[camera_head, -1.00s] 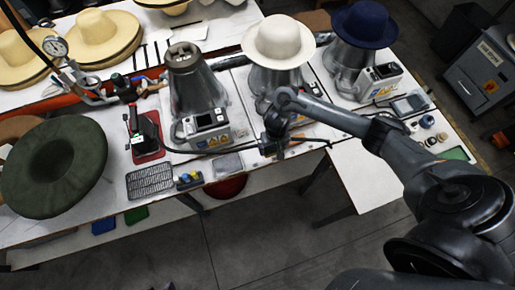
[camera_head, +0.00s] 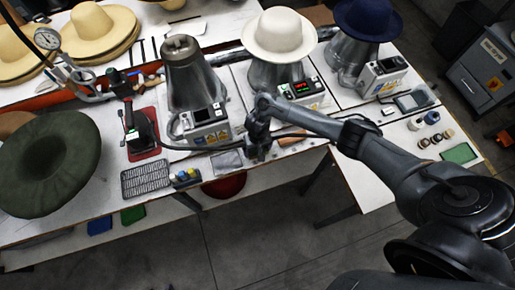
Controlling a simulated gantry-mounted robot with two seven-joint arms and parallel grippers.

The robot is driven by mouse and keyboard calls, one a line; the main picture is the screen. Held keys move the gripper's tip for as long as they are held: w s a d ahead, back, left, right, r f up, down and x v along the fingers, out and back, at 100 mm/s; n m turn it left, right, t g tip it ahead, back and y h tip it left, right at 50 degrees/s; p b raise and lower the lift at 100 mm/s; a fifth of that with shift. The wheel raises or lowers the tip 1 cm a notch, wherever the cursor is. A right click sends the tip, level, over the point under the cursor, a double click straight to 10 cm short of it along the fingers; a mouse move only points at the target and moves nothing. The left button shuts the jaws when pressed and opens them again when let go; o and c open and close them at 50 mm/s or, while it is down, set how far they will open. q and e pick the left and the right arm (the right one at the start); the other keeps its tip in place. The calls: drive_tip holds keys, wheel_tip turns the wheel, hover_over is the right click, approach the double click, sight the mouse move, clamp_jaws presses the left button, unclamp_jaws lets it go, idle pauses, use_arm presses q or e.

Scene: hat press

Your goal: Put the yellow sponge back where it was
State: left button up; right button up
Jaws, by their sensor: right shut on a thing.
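My right gripper (camera_head: 260,154) points down over the front part of the worktable, just in front of the middle hat press. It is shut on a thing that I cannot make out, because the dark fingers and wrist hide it. I cannot pick out a yellow sponge anywhere in this view. A green flat pad (camera_head: 458,153) lies at the right end of the table. A blue pad (camera_head: 100,226) and another green pad (camera_head: 133,215) lie on the lower shelf at the left. My left gripper is not in view.
The middle press (camera_head: 277,74) carries a cream hat (camera_head: 279,35). A bare press (camera_head: 190,77) stands left, and one with a navy hat (camera_head: 367,19) right.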

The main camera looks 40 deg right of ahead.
drive_tip(key=shift+f, duration=0.15)
drive_tip(key=o, duration=0.6)
